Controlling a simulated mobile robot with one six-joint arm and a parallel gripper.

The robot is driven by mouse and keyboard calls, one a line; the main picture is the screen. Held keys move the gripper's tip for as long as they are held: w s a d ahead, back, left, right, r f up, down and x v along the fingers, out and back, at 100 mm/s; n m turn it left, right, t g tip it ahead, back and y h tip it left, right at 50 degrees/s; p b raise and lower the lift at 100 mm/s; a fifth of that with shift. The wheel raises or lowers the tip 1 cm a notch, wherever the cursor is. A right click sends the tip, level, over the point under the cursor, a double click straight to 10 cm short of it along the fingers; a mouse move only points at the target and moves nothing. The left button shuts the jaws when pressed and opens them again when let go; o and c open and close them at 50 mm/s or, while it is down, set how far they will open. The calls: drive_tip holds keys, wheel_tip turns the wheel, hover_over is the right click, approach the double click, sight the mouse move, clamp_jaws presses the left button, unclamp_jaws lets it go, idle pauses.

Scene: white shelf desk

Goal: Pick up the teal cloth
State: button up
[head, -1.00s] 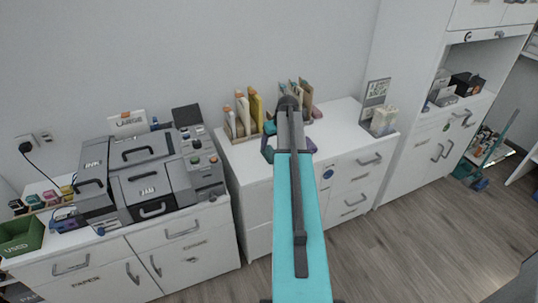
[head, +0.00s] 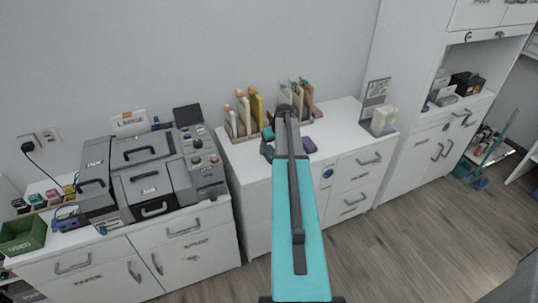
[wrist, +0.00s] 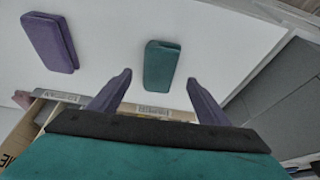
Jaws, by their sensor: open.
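The teal cloth (wrist: 161,66) is a small folded block lying on the white desk top (wrist: 110,55), in the upper middle of the wrist view. My gripper (wrist: 160,80) has two purple fingers spread wide apart, with nothing between them. In the wrist view the cloth lines up with the gap, just beyond the fingertips, and no contact shows. In the head view my arm hides most of the gripper and the spot around the cloth, so the height gap cannot be told there.
A folded purple cloth (wrist: 50,42) lies left of the teal one in the wrist view. File holders (head: 243,115) stand along the wall behind. A grey printer (head: 147,165) stands to the left.

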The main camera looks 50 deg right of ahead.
sight(270, 151)
drive_tip(key=shift+p+x, duration=0.95)
drive_tip(key=shift+x, duration=1.3)
drive_tip(key=shift+w+d, duration=0.1)
drive_tip(key=shift+r, duration=0.1)
drive_tip(key=c, duration=1.1)
drive_tip(key=shift+r, duration=0.15)
drive_tip(key=shift+c, duration=0.2)
drive_tip(key=shift+r+b, duration=0.65)
drive_tip(key=shift+r, duration=0.15)
drive_tip(key=shift+b+v, duration=0.4)
drive_tip(key=shift+v, duration=0.35)
drive_tip(key=s+a+b, duration=0.1)
drive_tip(key=s+b, duration=0.1)
drive_tip(key=s, duration=0.5)
drive_tip(key=s+a+r+b, duration=0.1)
drive_tip(key=s+a+b, duration=0.1)
drive_tip(key=s, duration=0.6)
drive_tip(key=shift+a+r, duration=0.3)
drive_tip(key=shift+r, duration=0.05)
